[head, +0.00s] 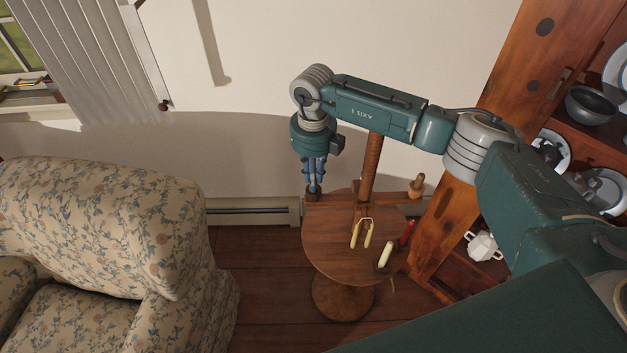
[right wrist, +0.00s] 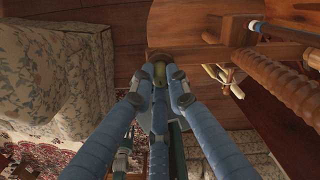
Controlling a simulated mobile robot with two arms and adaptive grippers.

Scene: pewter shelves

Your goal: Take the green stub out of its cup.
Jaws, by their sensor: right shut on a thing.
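My right gripper (head: 313,186) points down over the left end of the wooden crossbar, at the small wooden cup (head: 312,197). In the right wrist view, its blue fingers (right wrist: 160,78) are closed around the olive-green stub (right wrist: 160,70). The dark brown cup (right wrist: 159,55) shows right beyond the stub, in line with it. The fingers hide much of the stub, and I cannot tell whether its lower end is still inside the cup. In the head view the stub is hidden by the fingers. My left gripper is out of view.
The crossbar sits on a threaded wooden post (head: 370,165) over a round table (head: 325,255). Yellow tapers (head: 359,238), a white candle (head: 385,255) and a red candle (head: 407,233) are by the table's right side. A floral armchair (head: 110,225) stands left, a dish cupboard (head: 480,170) right.

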